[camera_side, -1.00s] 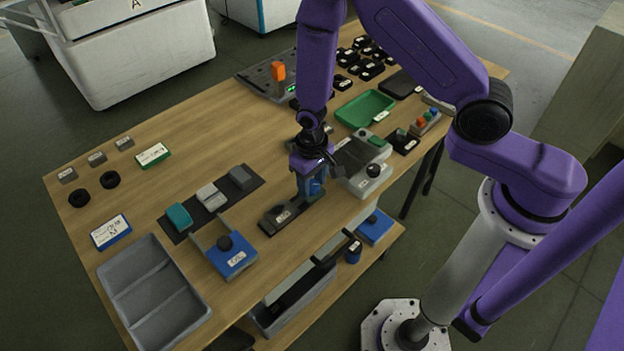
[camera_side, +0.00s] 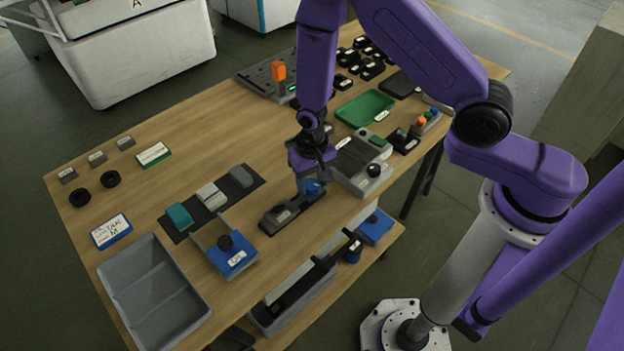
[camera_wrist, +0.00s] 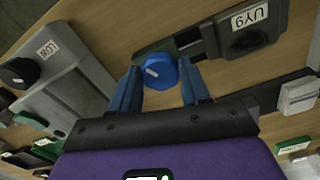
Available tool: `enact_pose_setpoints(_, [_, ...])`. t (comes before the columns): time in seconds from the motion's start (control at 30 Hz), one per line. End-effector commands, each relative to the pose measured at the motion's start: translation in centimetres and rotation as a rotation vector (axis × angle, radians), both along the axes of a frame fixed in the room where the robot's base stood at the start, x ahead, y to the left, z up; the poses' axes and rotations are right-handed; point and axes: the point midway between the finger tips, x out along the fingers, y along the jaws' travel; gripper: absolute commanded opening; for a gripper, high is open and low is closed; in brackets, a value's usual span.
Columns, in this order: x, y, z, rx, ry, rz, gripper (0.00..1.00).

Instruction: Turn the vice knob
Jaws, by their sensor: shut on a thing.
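The vice (camera_side: 284,212) is a dark, long, low body on the table, in the middle of the side view. A white label on it reads UY9 in the wrist view (camera_wrist: 250,18). Its round blue knob (camera_side: 313,188) sits at the right end in the side view. The knob also shows in the wrist view (camera_wrist: 159,71), with a pale mark on its face. My gripper (camera_wrist: 160,80) is shut on the knob, one blue finger on each side. In the side view my gripper (camera_side: 309,180) points down over that end and partly hides the knob.
A grey fixture (camera_side: 362,170) with a black knob stands close to the right of my gripper.

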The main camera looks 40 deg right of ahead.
Motion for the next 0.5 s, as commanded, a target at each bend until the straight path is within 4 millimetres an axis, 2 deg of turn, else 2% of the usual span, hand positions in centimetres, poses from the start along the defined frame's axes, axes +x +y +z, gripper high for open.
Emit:
enact_pose_setpoints(0.07, [0.09,0.02,0.06,0.001,-0.002,-0.004,0.16])
enact_pose_setpoints(0.1, [0.09,0.02,0.06,0.001,-0.002,-0.004,0.53])
enact_pose_setpoints(0.17, [0.08,0.02,0.06,0.001,-0.002,-0.003,0.72])
enact_pose_setpoints(0.5, [0.05,0.02,0.15,0.001,-0.001,-0.001,0.72])
